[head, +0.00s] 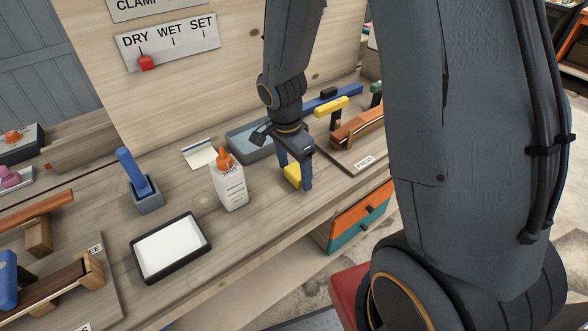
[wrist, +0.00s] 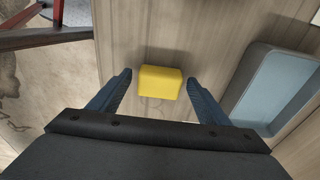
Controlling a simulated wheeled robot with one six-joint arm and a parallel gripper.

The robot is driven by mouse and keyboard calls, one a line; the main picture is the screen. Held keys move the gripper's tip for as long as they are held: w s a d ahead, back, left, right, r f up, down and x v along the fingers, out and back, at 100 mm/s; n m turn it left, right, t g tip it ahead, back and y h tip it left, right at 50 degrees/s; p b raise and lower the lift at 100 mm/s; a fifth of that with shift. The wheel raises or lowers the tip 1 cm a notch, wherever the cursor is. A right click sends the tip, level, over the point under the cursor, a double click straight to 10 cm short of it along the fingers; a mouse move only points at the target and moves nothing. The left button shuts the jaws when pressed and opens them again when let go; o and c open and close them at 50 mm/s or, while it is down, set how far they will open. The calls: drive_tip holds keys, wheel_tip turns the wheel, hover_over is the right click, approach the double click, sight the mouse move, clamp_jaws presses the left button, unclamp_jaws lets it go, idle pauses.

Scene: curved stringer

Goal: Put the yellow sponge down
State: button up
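The yellow sponge (head: 292,177) is a small block low between the fingers of my gripper (head: 295,176), close to the wooden bench top near its front edge. In the wrist view the sponge (wrist: 160,82) lies between the two blue fingertips (wrist: 158,76), with a narrow gap showing on each side. My gripper looks open around it. The sponge appears to rest on the bench, though its underside is hidden.
A blue-grey tray (head: 238,148) is behind the gripper. A glue bottle (head: 230,185) stands to the left, with a white-bottomed black tray (head: 204,238) farther left. A clamped wooden piece (head: 358,127) is to the right. Drawers (head: 360,213) are below the bench's front edge.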

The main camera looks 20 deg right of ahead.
sight(290, 183)
drive_tip(key=shift+r, duration=0.1)
wheel_tip(290, 183, up, 12)
drive_tip(key=a+b, duration=0.1)
drive_tip(key=b, duration=0.1)
drive_tip(key=s+d+f+n+y, duration=0.1)
drive_tip(key=s+f+n, duration=0.3)
drive_tip(key=s+n, duration=0.5)
drive_tip(key=n, duration=0.5)
drive_tip(key=shift+d+t, duration=0.25)
drive_tip(key=shift+t, duration=0.05)
drive_tip(key=shift+o, duration=0.5)
drive_tip(key=shift+f, duration=0.1)
idle(0.4)
